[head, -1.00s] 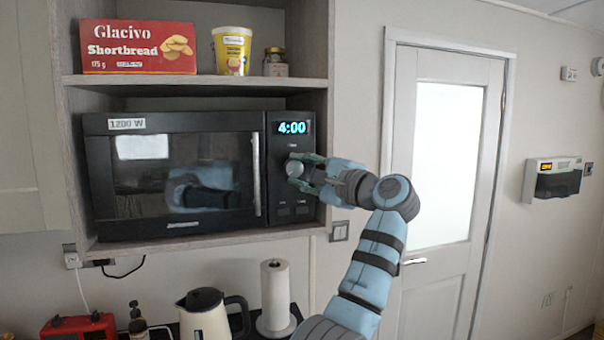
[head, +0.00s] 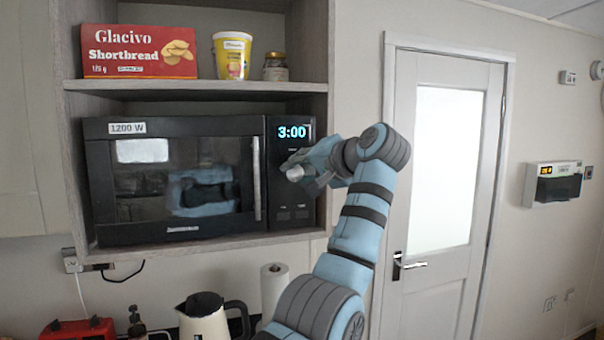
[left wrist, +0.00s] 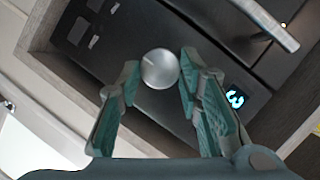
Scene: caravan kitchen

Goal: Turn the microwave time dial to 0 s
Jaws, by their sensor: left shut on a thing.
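The black microwave (head: 110,185) stands in a shelf niche with its door closed. Its display (head: 292,132) reads 3:00. The round silver time dial (head: 293,173) is on the control panel below the display. My left gripper (head: 304,172) is shut on the dial. In the left wrist view the green fingers of the left gripper (left wrist: 158,78) are on either side of the dial (left wrist: 160,65), which shows a marker line. Part of the display (left wrist: 235,98) shows at the right there. My right gripper is out of view.
A shortbread box (head: 138,52), a yellow tub (head: 231,55) and a small jar (head: 275,68) stand on the shelf above. A kettle (head: 205,318) and a paper roll (head: 273,285) are below. The microwave's door handle (head: 256,180) is left of the dial.

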